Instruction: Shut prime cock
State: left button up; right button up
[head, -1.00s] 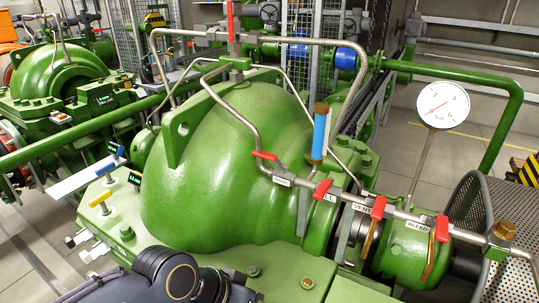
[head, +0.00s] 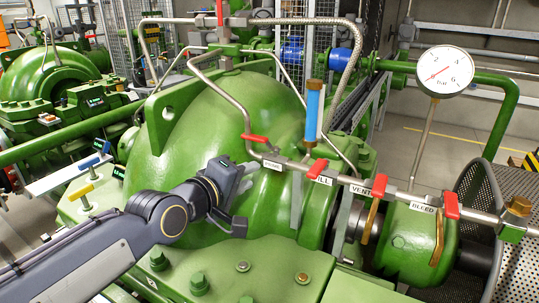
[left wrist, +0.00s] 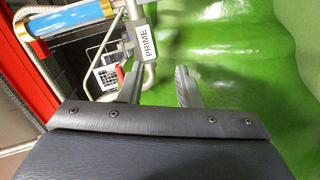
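The prime cock has a red lever (head: 255,138) on the thin steel pipe above the green pump casing, beside the PRIME label (head: 273,165). The label also shows in the left wrist view (left wrist: 148,42), with a bit of red (left wrist: 120,73) partly hidden by the left-hand finger. My left gripper (head: 246,195) is in front of the casing, below and left of the lever, apart from it in the head view. In the left wrist view its two fingers (left wrist: 159,85) stand apart with nothing held between them. My right gripper is not in view.
More red levers follow along the pipe to the right: FILL (head: 318,168), VENT (head: 379,186) and BLEED (head: 451,205). A blue cylinder (head: 312,112) stands upright behind the pipe. A pressure gauge (head: 444,71) and a perforated guard (head: 515,185) are at the right.

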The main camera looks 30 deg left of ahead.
aim_at(252, 140)
pick_arm(q)
jog(key=w+a+r+n+t, duration=0.2)
jog(key=r, duration=0.1)
jog(key=w+a+r+n+y+b, duration=0.1)
jog(key=n, duration=0.1)
jog(key=shift+w+a+r+t, duration=0.15)
jog(key=shift+r+t, duration=0.1)
jog(key=shift+t, duration=0.15)
jog(key=w, duration=0.2)
jog(key=w+p, duration=0.1)
jog(key=w, duration=0.3)
jog(key=shift+w+a, duration=0.35)
jog(key=shift+w, duration=0.05)
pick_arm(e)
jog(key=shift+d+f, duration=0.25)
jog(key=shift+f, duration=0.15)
pick_arm(q)
jog(key=shift+c, duration=0.3)
grip_shut()
